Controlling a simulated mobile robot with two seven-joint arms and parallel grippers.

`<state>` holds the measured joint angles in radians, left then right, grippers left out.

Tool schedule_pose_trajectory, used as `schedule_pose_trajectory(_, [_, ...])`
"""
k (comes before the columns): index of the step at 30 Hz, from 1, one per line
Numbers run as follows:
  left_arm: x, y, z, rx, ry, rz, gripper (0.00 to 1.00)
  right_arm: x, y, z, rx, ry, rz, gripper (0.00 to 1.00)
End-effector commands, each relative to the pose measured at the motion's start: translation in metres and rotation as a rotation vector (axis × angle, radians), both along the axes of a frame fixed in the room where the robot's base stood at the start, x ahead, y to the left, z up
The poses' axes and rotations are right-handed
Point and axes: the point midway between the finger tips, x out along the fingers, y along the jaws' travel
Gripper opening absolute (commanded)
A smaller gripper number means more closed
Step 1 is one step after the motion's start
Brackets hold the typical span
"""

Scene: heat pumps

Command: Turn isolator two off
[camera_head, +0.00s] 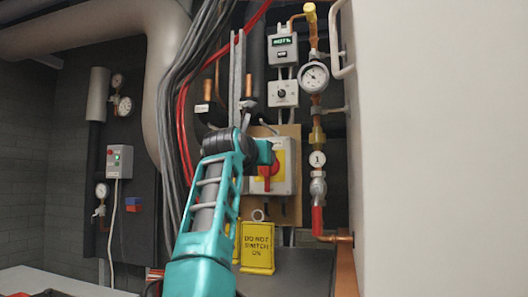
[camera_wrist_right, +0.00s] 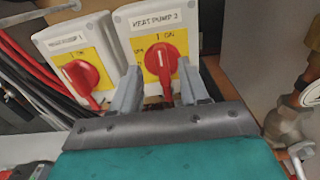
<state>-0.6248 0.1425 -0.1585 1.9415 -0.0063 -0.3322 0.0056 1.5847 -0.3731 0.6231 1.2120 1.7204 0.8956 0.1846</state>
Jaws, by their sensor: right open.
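Isolator two is a light grey box labelled "HEAT PUMP 2" (camera_wrist_right: 150,20) with a yellow plate and a red rotary handle (camera_wrist_right: 161,62). Its "I ON" mark is above the handle, whose grip runs roughly vertically. My right gripper (camera_wrist_right: 159,70) is open, with one finger on each side of this handle; I cannot tell whether they touch it. In the head view my teal right arm covers part of the isolator box (camera_head: 283,186), and the fingertips are not clear. My left gripper is not in view.
The isolator labelled for heat pump 1 (camera_wrist_right: 62,42), with its own red handle, stands close on the left. Yellow "DO NOT SWITCH ON" tags (camera_head: 257,248) hang below. Copper pipework with a gauge (camera_head: 314,78) and a pale panel (camera_head: 430,150) bound the right; cables run left.

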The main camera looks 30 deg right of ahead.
Motion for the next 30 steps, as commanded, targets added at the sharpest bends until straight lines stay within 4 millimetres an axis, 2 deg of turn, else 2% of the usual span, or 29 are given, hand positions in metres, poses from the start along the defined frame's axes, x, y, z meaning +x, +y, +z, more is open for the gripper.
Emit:
schedule_pose_trajectory(1, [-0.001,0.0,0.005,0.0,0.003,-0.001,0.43,0.005,-0.008,0.002,0.002,0.003,-0.002,0.45])
schedule_pose_trajectory(6, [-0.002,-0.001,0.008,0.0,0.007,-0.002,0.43,0.017,-0.022,0.001,0.001,0.001,-0.002,0.45])
schedule_pose_trajectory(18, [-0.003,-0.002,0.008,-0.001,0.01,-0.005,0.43,0.022,-0.026,-0.001,0.001,-0.001,-0.001,0.44])
schedule_pose_trajectory(30, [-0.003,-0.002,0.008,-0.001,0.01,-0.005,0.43,0.021,-0.026,-0.001,0.001,0.0,-0.001,0.05])
